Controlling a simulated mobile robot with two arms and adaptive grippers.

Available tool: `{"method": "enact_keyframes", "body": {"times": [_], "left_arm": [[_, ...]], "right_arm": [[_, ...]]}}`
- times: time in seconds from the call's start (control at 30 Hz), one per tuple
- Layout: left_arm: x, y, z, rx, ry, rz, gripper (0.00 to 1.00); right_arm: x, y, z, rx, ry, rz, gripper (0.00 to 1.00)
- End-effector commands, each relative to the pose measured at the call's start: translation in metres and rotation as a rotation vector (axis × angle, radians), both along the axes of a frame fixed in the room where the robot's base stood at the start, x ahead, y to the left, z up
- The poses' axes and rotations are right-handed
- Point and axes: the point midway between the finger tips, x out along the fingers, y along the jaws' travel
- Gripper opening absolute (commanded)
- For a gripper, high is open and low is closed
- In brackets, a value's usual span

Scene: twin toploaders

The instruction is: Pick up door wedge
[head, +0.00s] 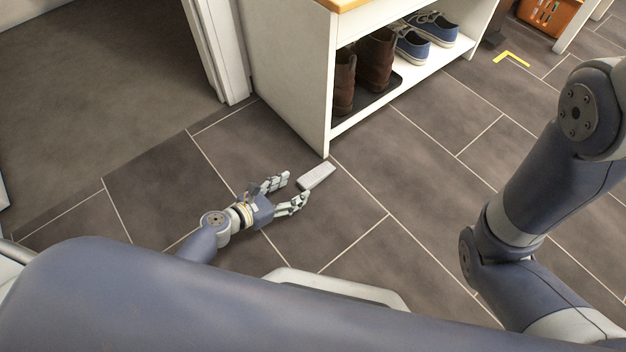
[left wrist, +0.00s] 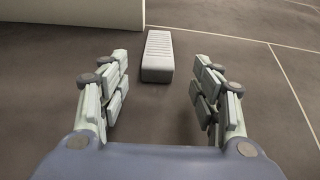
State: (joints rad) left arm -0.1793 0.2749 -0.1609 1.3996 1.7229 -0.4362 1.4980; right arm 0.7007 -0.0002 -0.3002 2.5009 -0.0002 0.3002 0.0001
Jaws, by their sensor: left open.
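The door wedge (head: 317,175) is a light grey block lying on the dark tiled floor by the front corner of the white shoe bench. In the left wrist view the door wedge (left wrist: 158,56) has a ribbed top and lies ahead of the fingers, a little left of the middle between them. My left gripper (head: 291,192) is open and low near the floor, with its fingertips just short of the wedge. In the left wrist view my left gripper (left wrist: 160,83) has empty space between its fingers. My right gripper is out of view; only that arm's links show at the right.
The white shoe bench (head: 287,75) stands right behind the wedge. It holds brown boots (head: 375,60) and blue sneakers (head: 432,28). An orange basket (head: 548,14) and a yellow floor mark (head: 511,57) are at the back right. The floor right of the wedge is clear.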

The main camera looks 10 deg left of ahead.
Motion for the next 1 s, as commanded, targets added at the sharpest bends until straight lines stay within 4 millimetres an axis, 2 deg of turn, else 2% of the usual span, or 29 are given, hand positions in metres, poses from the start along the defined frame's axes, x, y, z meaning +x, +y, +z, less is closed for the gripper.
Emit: {"method": "enact_keyframes", "body": {"times": [0.03, 0.2, 0.5, 0.53, 0.73, 1.0], "left_arm": [[0.007, -0.002, -0.008, 0.003, -0.003, -0.002, 0.58], [0.025, -0.013, -0.014, 0.001, -0.003, 0.0, 0.58], [0.028, -0.016, -0.015, 0.002, 0.0, 0.0, 0.58], [0.029, -0.016, -0.015, 0.002, 0.0, 0.001, 0.56], [0.028, -0.016, -0.015, 0.001, -0.001, 0.001, 0.11], [0.029, -0.016, -0.014, 0.001, -0.001, 0.001, 0.1]], "right_arm": [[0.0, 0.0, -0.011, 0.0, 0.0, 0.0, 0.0], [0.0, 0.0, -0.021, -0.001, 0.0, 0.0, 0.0], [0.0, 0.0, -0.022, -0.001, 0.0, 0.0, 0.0], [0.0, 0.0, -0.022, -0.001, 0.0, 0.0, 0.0], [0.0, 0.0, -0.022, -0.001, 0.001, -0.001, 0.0], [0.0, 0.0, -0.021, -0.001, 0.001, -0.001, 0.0]]}}
